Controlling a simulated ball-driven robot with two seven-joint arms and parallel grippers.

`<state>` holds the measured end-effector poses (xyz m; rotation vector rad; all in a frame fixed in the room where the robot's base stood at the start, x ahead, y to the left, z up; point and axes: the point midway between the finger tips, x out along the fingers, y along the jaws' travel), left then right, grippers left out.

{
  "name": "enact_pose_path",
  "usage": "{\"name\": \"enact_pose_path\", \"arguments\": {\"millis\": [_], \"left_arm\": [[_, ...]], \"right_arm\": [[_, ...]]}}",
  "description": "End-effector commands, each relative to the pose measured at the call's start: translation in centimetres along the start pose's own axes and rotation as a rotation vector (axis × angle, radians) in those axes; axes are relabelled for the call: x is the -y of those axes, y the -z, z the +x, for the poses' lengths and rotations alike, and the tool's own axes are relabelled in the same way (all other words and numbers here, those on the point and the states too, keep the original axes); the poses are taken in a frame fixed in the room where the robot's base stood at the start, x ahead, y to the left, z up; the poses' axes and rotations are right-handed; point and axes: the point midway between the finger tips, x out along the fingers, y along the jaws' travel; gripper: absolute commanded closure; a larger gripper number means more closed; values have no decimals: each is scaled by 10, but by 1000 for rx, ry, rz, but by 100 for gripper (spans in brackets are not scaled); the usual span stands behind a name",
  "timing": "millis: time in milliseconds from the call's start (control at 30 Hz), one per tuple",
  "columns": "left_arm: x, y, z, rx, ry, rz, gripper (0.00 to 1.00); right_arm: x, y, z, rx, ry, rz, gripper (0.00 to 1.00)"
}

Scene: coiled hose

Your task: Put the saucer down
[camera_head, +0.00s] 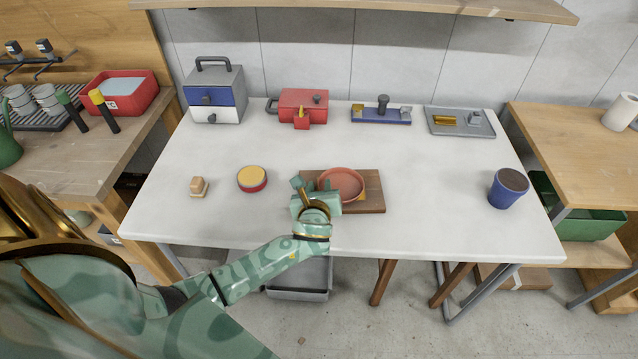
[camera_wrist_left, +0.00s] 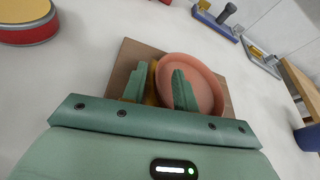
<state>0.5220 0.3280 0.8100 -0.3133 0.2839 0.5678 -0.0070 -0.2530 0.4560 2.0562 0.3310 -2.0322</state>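The saucer (camera_head: 341,182) is a round, shallow terracotta-coloured dish over the brown wooden board (camera_head: 374,192) at the front middle of the white table. It also shows in the left wrist view (camera_wrist_left: 205,85). Something yellow shows partly under its edge. My left gripper (camera_head: 316,192) is at the saucer's left front edge. In the left wrist view its two green fingers (camera_wrist_left: 158,88) stand apart, with the saucer's rim between them and a gap beside the left finger. Part of the saucer is hidden behind the right finger. My right gripper is not in view.
A red and yellow round tin (camera_head: 252,179) and a small wooden block (camera_head: 198,187) lie to the left. A blue cup (camera_head: 508,188) stands at the right.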

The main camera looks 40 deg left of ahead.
Motion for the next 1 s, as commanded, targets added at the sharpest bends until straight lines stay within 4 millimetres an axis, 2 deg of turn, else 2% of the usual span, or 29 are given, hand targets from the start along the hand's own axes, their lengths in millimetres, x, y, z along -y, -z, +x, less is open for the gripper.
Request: {"name": "enact_pose_path", "arguments": {"millis": [33, 200, 400, 600, 1000], "left_arm": [[1, -4, -14, 0, 3, -3, 71], [1, -5, -55, 0, 2, -3, 71], [0, -3, -91, 0, 1, -2, 71], [0, -2, -104, 1, 1, -1, 71], [0, -1, -103, 2, 0, -1, 71]], "right_arm": [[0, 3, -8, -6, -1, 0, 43], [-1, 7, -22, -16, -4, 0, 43], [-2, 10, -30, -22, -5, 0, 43], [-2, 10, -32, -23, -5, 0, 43], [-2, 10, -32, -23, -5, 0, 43]]}}
